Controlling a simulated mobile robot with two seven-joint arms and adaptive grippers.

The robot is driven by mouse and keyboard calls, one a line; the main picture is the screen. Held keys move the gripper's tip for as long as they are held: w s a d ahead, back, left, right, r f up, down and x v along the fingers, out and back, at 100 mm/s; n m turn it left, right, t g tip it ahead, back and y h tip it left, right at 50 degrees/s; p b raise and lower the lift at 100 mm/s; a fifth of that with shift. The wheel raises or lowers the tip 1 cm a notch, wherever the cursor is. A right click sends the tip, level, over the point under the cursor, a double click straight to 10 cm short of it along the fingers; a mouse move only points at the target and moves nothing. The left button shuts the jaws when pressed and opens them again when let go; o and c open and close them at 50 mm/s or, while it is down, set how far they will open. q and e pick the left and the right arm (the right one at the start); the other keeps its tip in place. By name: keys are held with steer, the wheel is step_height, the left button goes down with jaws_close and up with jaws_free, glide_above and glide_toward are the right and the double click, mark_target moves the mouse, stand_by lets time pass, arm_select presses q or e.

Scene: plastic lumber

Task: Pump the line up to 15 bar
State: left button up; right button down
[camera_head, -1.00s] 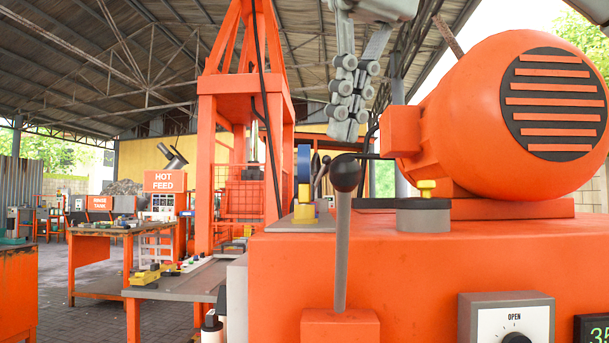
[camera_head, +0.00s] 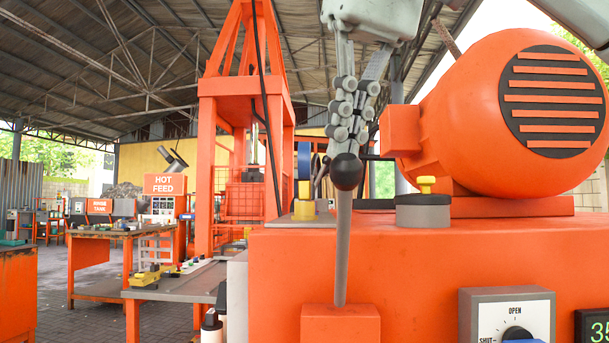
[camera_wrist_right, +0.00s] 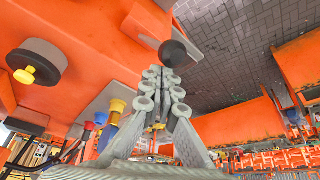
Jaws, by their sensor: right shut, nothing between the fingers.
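The pump lever is a grey shaft (camera_head: 342,245) with a black ball knob (camera_head: 346,172), rising nearly upright from an orange block on the orange pump unit (camera_head: 420,265). My right gripper (camera_head: 341,143) points down, shut and empty, with its fingertips just above and behind the ball knob. In the right wrist view the knob (camera_wrist_right: 180,53) lies just beyond the closed fingertips (camera_wrist_right: 163,71); whether they touch cannot be told. A valve dial (camera_head: 517,332) marked OPEN and SHUT is on the front. A green display (camera_head: 598,329) beside it begins with "35", cut by the frame edge. My left gripper is out of view.
A large orange motor (camera_head: 515,110) fills the right above the unit. A yellow-topped knob on a grey base (camera_head: 426,186) stands before it. A low workbench (camera_head: 180,285) is at the left.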

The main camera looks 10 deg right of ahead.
mark_target(349, 168)
steer(key=shift+w+f, duration=0.1)
steer(key=shift+f, duration=0.2)
steer(key=shift+s+a+f, duration=0.1)
steer(key=shift+s+f, duration=0.2)
steer(key=shift+s, duration=0.35)
steer(key=shift+s+a+f, duration=0.2)
steer(key=shift+s+f, duration=0.25)
steer(key=shift+s, duration=0.1)
steer(key=shift+s+a+f+b, duration=0.1)
steer(key=shift+s+f+b, duration=0.3)
steer(key=shift+s+f, duration=0.1)
steer(key=shift+f, duration=0.1)
